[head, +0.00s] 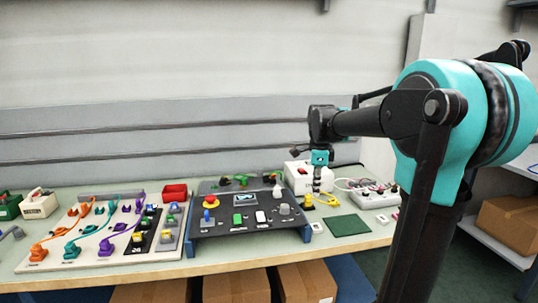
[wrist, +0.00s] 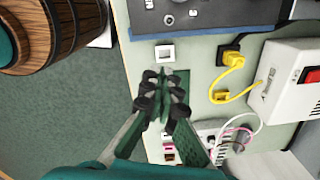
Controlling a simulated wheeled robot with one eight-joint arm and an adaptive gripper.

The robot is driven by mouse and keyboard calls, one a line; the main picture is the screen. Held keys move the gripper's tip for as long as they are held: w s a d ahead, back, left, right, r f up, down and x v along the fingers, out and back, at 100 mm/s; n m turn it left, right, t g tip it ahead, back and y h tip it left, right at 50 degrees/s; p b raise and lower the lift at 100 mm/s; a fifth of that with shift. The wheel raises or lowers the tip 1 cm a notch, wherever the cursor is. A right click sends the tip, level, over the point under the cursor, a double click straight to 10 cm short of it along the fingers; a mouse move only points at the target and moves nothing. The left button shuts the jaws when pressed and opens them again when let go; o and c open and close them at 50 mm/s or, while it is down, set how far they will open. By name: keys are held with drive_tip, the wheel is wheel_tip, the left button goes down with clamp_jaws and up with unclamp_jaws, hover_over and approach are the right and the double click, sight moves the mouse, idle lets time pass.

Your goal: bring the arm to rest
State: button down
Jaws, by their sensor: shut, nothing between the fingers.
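My gripper (head: 317,187) hangs from my arm above the right part of the bench, in front of a white box (head: 298,178). In the wrist view my gripper (wrist: 160,84) has its dark fingers together with nothing held. There it is in front of a small green mat (wrist: 182,78) and partly hides it. The mat (head: 347,225) shows whole in the head view, lying flat near the bench's front edge. The exact height of the fingertips over the bench cannot be told.
A dark control panel (head: 250,218) stands left of the mat, and a pale board (head: 60,247) with coloured plugs and cables is further left. A yellow cable (head: 328,201) and a grey device (head: 374,199) with wires lie close to my gripper. A wooden barrel (wrist: 75,30) shows beside the bench.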

drive_tip(key=s+d+f+n+t, duration=0.1)
drive_tip(key=s+f+n+t, duration=0.1)
drive_tip(key=s+f+n, duration=0.7)
drive_tip(key=s+d+f+n+t, duration=0.1)
drive_tip(key=s+d+f+n, duration=0.1)
drive_tip(key=s+f+n, duration=0.8)
drive_tip(key=shift+s+d+f+t, duration=0.25)
drive_tip(key=shift+s+f+t, duration=0.15)
drive_tip(key=shift+s+f, duration=0.55)
drive_tip(key=c, duration=2.3)
unclamp_jaws()
drive_tip(key=shift+s+r, duration=0.1)
drive_tip(key=shift+r, duration=0.1)
